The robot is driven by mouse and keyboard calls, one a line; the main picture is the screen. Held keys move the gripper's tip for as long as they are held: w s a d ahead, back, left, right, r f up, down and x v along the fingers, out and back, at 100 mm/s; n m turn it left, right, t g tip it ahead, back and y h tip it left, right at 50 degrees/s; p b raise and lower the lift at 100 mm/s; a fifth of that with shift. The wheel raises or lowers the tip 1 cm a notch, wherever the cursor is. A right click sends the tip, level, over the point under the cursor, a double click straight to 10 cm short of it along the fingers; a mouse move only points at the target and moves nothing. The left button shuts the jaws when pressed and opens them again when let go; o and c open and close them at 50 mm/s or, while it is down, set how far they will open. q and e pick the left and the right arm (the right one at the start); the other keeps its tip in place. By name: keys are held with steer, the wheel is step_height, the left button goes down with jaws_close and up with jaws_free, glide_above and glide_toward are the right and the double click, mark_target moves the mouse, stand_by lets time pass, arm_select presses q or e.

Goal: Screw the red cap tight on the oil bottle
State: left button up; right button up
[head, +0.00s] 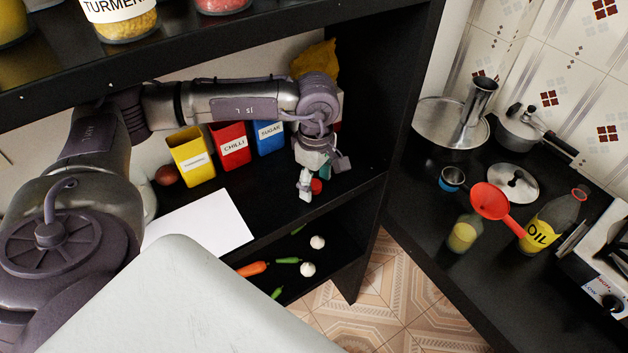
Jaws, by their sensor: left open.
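The oil bottle (548,222) stands on the black counter at the right, with a yellow OIL label. Its neck top shows a reddish ring, and I cannot tell whether this is a cap. A small red round thing (316,186), which may be the red cap, shows on the shelf right by my left gripper's fingers. My left gripper (308,181) is open and points down at the shelf, far left of the bottle. I cannot tell whether a finger touches the red thing. My right gripper is not in view.
Yellow (192,158), red (232,147) and blue (269,138) spice boxes stand left of my gripper. A red funnel (489,200) and a glass with yellow contents (463,235) are left of the bottle. The stove (603,262) is right of it. Vegetables (252,268) lie on the lower shelf.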

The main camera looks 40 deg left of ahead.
mark_target(316, 185)
arm_select(q)
steer(key=c, duration=0.8)
steer(key=shift+o, duration=0.2)
steer(key=shift+r+b, duration=0.45)
steer(key=shift+r, duration=0.15)
step_height(316, 185, up, 3)
steer(key=shift+f+b, duration=0.1)
steer(key=shift+b, duration=0.6)
steer(key=s+d+r+b, duration=0.2)
steer(key=d+r, duration=0.5)
steer(key=d, duration=0.4)
steer(key=shift+d+b, duration=0.25)
steer(key=shift+b, duration=0.35)
